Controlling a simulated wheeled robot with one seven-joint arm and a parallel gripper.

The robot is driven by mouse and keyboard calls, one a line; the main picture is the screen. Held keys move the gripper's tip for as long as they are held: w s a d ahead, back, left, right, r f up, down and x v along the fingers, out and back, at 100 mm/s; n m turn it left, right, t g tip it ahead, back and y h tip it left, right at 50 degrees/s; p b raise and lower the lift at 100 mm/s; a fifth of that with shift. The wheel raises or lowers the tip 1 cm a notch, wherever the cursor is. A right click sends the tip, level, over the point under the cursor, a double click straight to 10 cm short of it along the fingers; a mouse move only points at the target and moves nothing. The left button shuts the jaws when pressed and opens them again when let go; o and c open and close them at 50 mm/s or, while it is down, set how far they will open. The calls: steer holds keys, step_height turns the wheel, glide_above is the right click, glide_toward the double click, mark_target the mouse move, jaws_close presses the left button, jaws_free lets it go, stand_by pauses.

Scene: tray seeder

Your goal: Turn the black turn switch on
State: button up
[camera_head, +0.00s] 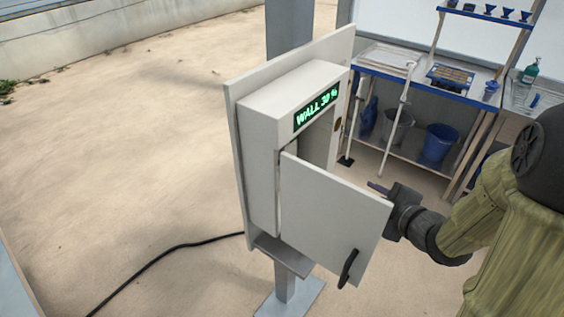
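A light grey control cabinet (262,150) stands on a post in the middle of the view, with a green lit display reading "WALL 30 %" (316,107) on its upper front. Its door (325,220) stands open toward me, with a black handle (348,268) near its lower right corner. I cannot make out the black turn switch; the door covers much of the cabinet's inside. My gripper (376,187) is just beyond the door's upper right edge, partly hidden by it. Its fingers point left toward the cabinet's opening, and I cannot tell whether they are open.
A workbench (425,85) with trays and shelves stands at the back right, with a blue bucket (438,142) beneath it. A grey column (289,30) rises behind the cabinet. A black cable (165,258) runs left over the floor.

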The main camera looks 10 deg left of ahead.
steer(key=s+a+r+n+g+y, duration=0.3)
steer(key=s+a+r+n+y, duration=0.2)
steer(key=s+n+y, duration=0.1)
steer(key=shift+s+r+n+g+y, duration=0.25)
steer(key=shift+n+g+y, duration=0.15)
steer(key=shift+n+y, duration=0.5)
steer(key=shift+a+p, duration=0.2)
steer(key=shift+p, duration=0.35)
steer(key=p+x, duration=0.9)
steer(key=x, duration=0.8)
steer(key=shift+p, duration=0.35)
steer(key=shift+r, duration=0.15)
steer(key=shift+c, duration=0.2)
steer(key=shift+w, duration=0.1)
jaws_close()
